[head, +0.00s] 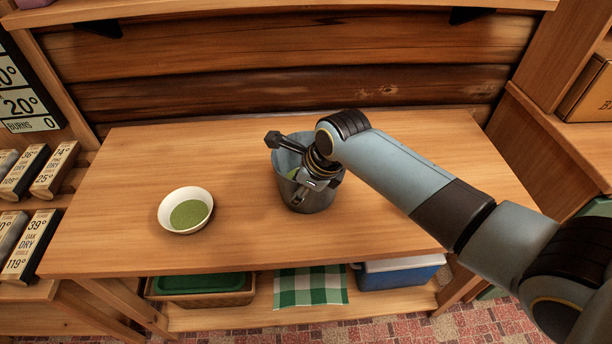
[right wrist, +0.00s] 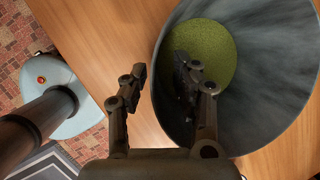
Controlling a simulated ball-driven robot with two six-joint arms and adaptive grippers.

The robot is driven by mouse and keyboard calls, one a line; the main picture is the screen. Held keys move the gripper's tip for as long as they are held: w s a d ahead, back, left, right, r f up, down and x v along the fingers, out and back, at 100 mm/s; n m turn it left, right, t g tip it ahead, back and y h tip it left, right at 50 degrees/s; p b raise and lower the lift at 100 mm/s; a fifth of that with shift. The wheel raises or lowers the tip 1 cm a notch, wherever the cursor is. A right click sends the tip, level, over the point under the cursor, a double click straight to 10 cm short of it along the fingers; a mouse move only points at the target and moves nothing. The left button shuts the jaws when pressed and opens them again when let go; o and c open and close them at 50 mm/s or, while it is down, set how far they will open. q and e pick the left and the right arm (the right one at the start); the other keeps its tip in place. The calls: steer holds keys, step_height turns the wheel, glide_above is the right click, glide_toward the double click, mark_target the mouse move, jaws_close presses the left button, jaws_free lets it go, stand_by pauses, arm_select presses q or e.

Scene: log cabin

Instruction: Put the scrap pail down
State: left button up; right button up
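The scrap pail (head: 318,201), a dark grey metal bucket, appears to stand upright on the wooden table (head: 400,220), right of its middle. In the right wrist view the pail (right wrist: 270,70) opens wide at the right, with green crumbly stuff (right wrist: 205,40) at its bottom. My right gripper (head: 305,183) is at the pail's rim. In the right wrist view its fingers (right wrist: 160,85) are apart, one outside the pail and one over its inside, with the rim between and a gap visible. My left gripper is not in view.
A white bowl (head: 166,216) of green powder stands left of the pail. Under the table are a basket with a green lid (head: 200,284), a green checked cloth (head: 310,287) and a blue-and-white box (head: 400,274). The tabletop is otherwise clear. A log wall rises behind.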

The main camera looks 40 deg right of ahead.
steer(key=p+v, duration=0.1)
steer(key=v, duration=1)
steer(key=shift+s, duration=0.15)
steer(key=shift+r, duration=0.1)
